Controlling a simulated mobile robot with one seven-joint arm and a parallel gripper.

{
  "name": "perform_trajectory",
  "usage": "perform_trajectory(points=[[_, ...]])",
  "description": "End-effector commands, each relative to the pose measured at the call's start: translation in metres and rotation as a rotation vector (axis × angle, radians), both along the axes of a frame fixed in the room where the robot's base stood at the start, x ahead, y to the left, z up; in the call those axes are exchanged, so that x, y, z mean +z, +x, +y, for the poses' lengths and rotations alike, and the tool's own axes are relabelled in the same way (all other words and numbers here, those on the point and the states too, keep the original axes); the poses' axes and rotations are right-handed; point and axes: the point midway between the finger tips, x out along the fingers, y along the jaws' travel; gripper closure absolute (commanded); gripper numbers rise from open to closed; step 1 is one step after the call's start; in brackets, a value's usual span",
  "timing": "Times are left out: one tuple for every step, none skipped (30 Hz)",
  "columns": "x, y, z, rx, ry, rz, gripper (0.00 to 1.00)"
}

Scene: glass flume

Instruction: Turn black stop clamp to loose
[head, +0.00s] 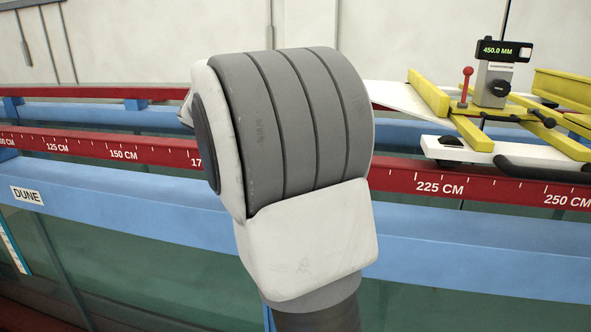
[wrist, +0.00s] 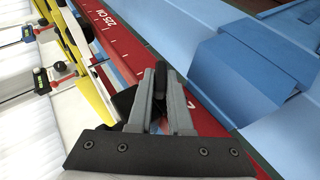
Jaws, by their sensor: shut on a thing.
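In the wrist view the black stop clamp (wrist: 160,84) sits at the red rail. A narrow black part of it lies between the two grey fingers of my gripper (wrist: 160,76), which are shut on it. More dark surface shows just left of the left finger, over the rail. The fingers cover much of the clamp, so which way its lever is turned cannot be told. In the head view my own arm hides the gripper and the clamp.
The red scale rail (head: 440,187) runs along the blue flume beam (head: 110,208). A yellow carriage (head: 430,95) with a red-knobbed lever (head: 467,72) and a display reading 450.0 MM (head: 505,51) stands at the right. A blue bracket (wrist: 240,65) lies right of the fingers in the wrist view.

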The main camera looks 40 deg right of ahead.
Motion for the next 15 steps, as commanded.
perform_trajectory(points=[[-0.0007, 0.0011, 0.0005, 0.003, -0.021, 0.022, 1.00], [-0.0006, 0.0009, 0.0003, 0.002, -0.034, 0.037, 1.00], [-0.0010, 0.0011, 0.0003, 0.001, -0.047, 0.053, 1.00], [-0.0010, 0.0012, 0.0003, 0.002, -0.058, 0.065, 1.00], [-0.0010, 0.0012, 0.0003, 0.002, -0.067, 0.076, 1.00], [-0.0009, 0.0010, 0.0004, 0.001, -0.078, 0.089, 1.00], [-0.0010, 0.0009, 0.0005, 0.002, -0.085, 0.098, 1.00], [-0.0009, 0.0010, 0.0004, 0.002, -0.093, 0.106, 1.00], [-0.0009, 0.0011, 0.0002, 0.002, -0.101, 0.115, 1.00], [-0.0010, 0.0010, 0.0002, 0.002, -0.106, 0.122, 1.00], [-0.0011, 0.0009, 0.0002, 0.001, -0.111, 0.127, 1.00], [-0.0012, 0.0008, 0.0002, 0.001, -0.116, 0.135, 1.00], [-0.0011, 0.0007, 0.0002, 0.000, -0.119, 0.137, 1.00], [-0.0011, 0.0006, 0.0001, 0.000, -0.122, 0.141, 1.00], [-0.0010, 0.0006, 0.0000, 0.000, -0.125, 0.145, 1.00]])
